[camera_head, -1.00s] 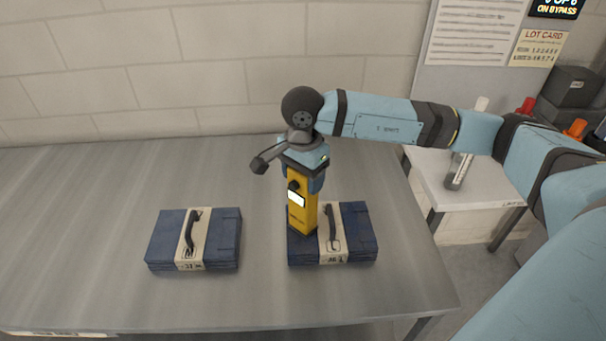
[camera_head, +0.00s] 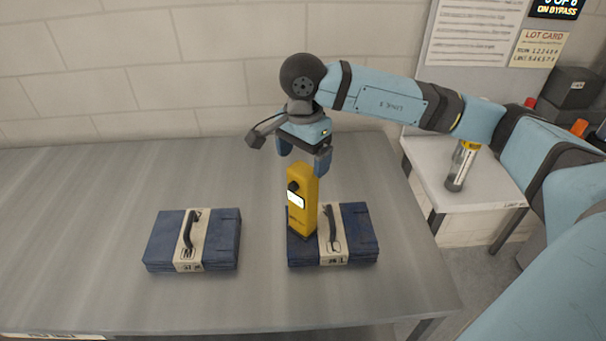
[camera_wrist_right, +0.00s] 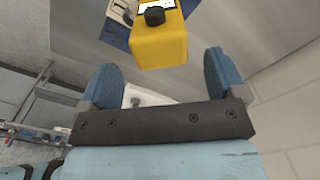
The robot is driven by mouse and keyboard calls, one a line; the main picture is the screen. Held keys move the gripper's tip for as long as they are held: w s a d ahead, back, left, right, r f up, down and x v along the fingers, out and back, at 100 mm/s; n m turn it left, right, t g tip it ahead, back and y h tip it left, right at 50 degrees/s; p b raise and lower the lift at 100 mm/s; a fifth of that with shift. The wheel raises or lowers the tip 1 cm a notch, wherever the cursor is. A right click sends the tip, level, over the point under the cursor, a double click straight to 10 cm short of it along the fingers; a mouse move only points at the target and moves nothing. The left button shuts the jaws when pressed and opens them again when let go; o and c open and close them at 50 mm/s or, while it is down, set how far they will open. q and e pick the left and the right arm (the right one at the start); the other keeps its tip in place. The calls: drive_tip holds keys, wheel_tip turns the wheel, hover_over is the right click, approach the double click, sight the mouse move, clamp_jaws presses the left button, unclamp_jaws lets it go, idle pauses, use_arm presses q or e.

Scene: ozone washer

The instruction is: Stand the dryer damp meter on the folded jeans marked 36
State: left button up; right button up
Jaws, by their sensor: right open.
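The yellow dryer damp meter (camera_head: 302,203) stands upright on the left part of the right-hand folded jeans (camera_head: 361,232), beside their paper band. A second folded jeans stack (camera_head: 222,240) lies to the left on the table, with nothing on it. The printing on both bands is too small to read surely, so I cannot tell which is marked 36. My right gripper (camera_head: 304,158) is open, above the meter and clear of it. The right wrist view shows the meter (camera_wrist_right: 160,42) beyond the two spread, empty fingers (camera_wrist_right: 160,85). My left gripper is not in view.
The grey table (camera_head: 90,215) is clear around both stacks. A block wall (camera_head: 150,70) runs behind it. A white side table (camera_head: 485,200) on the right holds a clear bottle with a yellow top (camera_head: 461,165). Dark bins (camera_head: 570,88) stand at the far right.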

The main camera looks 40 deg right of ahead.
wheel_tip(320, 180, up, 7)
drive_tip(key=shift+f+b, duration=0.2)
drive_tip(key=shift+b, duration=0.2)
idle(0.4)
